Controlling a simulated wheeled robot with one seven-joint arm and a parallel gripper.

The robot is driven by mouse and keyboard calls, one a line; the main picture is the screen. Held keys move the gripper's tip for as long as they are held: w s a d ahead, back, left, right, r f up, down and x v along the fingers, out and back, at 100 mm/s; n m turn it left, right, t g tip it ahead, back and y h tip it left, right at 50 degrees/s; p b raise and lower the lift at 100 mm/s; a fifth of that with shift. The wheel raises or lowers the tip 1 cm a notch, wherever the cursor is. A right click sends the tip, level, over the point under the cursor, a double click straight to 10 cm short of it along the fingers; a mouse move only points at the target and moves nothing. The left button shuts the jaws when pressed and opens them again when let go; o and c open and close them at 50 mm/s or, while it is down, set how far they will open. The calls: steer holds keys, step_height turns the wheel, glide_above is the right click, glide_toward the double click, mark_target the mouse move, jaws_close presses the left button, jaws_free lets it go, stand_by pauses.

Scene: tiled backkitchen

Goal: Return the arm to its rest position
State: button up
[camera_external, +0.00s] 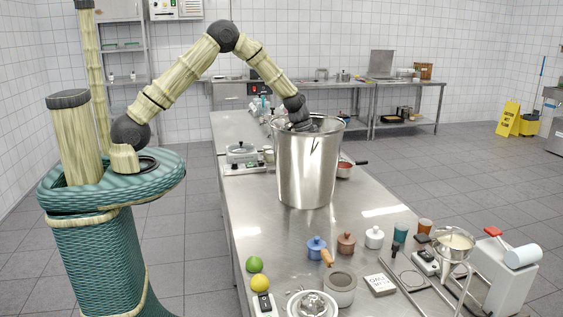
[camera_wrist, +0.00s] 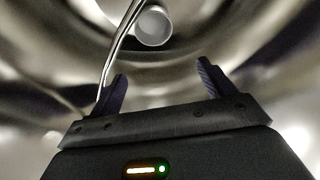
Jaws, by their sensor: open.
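My arm arches from its base on the left over to a tall steel pot (camera_external: 306,170) on the long counter. Its end reaches down into the pot's mouth, so my gripper is hidden by the pot wall in the external view. In the wrist view, my gripper (camera_wrist: 160,82) shows two dark fingers spread wide apart, with nothing held between them. The pot's shiny curved inside (camera_wrist: 260,50) fills the wrist view. A ladle-like tool with a thin metal handle and a round pale end (camera_wrist: 153,27) lies beyond the fingertips, its handle passing near the left finger.
The steel counter (camera_external: 260,215) carries a scale (camera_external: 242,155) left of the pot and a red-filled pan (camera_external: 345,168) right of it. Small lidded jars (camera_external: 346,243), a lime (camera_external: 254,264), a lemon (camera_external: 260,283) and a funnel stand (camera_external: 454,245) sit nearer. Space above the pot is clear.

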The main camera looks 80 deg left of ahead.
step_height(320, 180, up, 10)
steer(key=s+n+t+y+b, duration=0.2)
steer(key=s+a+r+n+y, duration=0.1)
steer(key=s+r+n, duration=0.5)
steer(key=s, duration=0.4)
steer(key=s+d+f+g+p, duration=0.1)
steer(key=s+f, duration=0.2)
steer(key=s, duration=0.5)
steer(key=s+d+f+g+p, duration=0.1)
steer(key=s+d+f, duration=0.1)
steer(key=s, duration=0.7)
steer(key=shift+d+f+n+g, duration=0.3)
steer(key=shift+f+n+g, duration=0.1)
steer(key=shift+f, duration=0.3)
